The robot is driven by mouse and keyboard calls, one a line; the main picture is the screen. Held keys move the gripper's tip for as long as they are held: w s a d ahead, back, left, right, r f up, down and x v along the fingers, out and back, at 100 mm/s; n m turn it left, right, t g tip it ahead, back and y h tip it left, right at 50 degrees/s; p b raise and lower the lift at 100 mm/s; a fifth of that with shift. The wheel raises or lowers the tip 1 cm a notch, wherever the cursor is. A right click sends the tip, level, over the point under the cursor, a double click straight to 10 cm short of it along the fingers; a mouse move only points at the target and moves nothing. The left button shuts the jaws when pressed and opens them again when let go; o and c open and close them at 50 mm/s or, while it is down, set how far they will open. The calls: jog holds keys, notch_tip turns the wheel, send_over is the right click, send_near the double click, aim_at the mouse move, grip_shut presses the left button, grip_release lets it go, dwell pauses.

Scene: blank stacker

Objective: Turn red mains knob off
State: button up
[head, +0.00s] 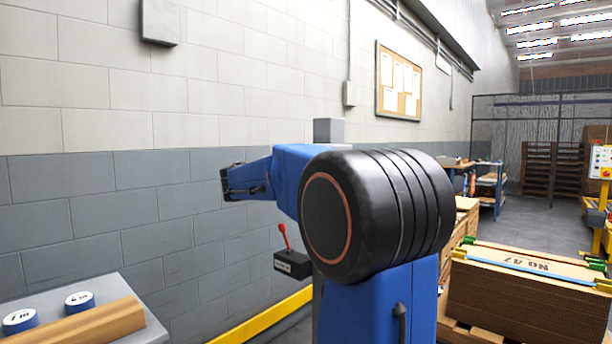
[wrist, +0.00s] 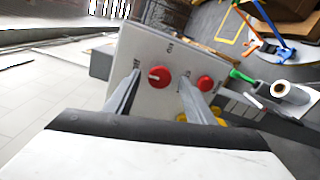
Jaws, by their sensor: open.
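In the wrist view a round red knob (wrist: 160,77) with a white pointer mark sits on the face of a pale grey box (wrist: 157,99). The mark lies on the knob's left half and points roughly left in the picture. Small dark labels stand around it, too small to read surely. My gripper (wrist: 159,79) is open, its two grey fingers on either side of the knob in the picture. Whether they touch it I cannot tell. In the head view my gripper (head: 226,185) points left and appears empty; the knob cannot be made out there.
A second red round control (wrist: 205,83) sits right of the knob, with yellow parts (wrist: 203,117) below it. In the head view a black box with a red lever (head: 283,236) is below my gripper. Stacked cardboard (head: 527,305) stands at right.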

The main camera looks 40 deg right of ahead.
jog(key=s+a, duration=0.1)
jog(key=a, duration=1.5)
jog(key=shift+s+a, duration=0.15)
jog(key=shift+a, duration=0.15)
jog(key=shift+f, duration=0.1)
